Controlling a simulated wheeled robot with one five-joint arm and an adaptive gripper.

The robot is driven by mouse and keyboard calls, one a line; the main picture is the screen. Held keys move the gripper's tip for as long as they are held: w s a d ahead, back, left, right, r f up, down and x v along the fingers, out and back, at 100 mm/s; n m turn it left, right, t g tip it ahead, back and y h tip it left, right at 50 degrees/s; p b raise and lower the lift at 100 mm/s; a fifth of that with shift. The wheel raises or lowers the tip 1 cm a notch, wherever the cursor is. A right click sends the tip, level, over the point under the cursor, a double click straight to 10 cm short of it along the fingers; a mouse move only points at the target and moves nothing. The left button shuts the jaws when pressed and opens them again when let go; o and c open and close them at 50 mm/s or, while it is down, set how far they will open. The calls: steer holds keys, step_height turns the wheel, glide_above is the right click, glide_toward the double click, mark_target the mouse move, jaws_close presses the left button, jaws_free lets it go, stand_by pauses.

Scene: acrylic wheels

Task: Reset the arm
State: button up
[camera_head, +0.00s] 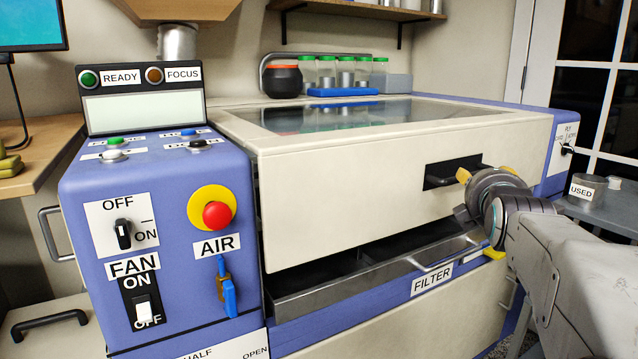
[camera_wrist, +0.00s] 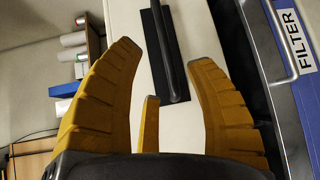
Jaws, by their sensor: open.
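My gripper (camera_head: 474,190) is at the right part of the cream front of a blue-and-cream machine (camera_head: 350,205), close to the black recessed lid handle (camera_head: 437,183). In the wrist view, the yellow fingers of my gripper (camera_wrist: 168,56) are spread apart. The dark handle bar (camera_wrist: 167,60) shows in the gap between them, and nothing is clasped. I cannot tell whether a finger touches the handle. My grey arm (camera_head: 565,260) comes in from the lower right.
A tray drawer marked FILTER (camera_head: 345,297) is slightly open below the cream front. The left panel has a red button (camera_head: 217,216), switches and a blue AIR valve (camera_head: 229,297). A USED cup (camera_head: 588,190) stands right. Jars (camera_head: 345,72) stand behind the lid.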

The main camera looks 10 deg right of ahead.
steer(key=s+a+r+m+g+y+p, duration=0.2)
steer(key=s+a+r+m+y+p, duration=0.15)
steer(key=a+p, duration=0.55)
steer(key=s+a+r+m+g+y+p, duration=0.25)
steer(key=s+a+p, duration=0.25)
steer(key=p, duration=0.7)
steer(key=s+a+r+m+g+p, duration=0.3)
steer(key=s+a+m+p, duration=0.1)
steer(key=s+p, duration=0.5)
steer(key=s+a+r+m+g+y+p, duration=0.1)
steer(key=s+a+r+m+g+p, duration=0.2)
steer(key=s+p, duration=0.6)
steer(key=shift+s+a+r+m+p, duration=0.2)
steer(key=shift+a+m+p, duration=0.25)
steer(key=shift+a, duration=0.5)
steer(key=shift+g, duration=0.25)
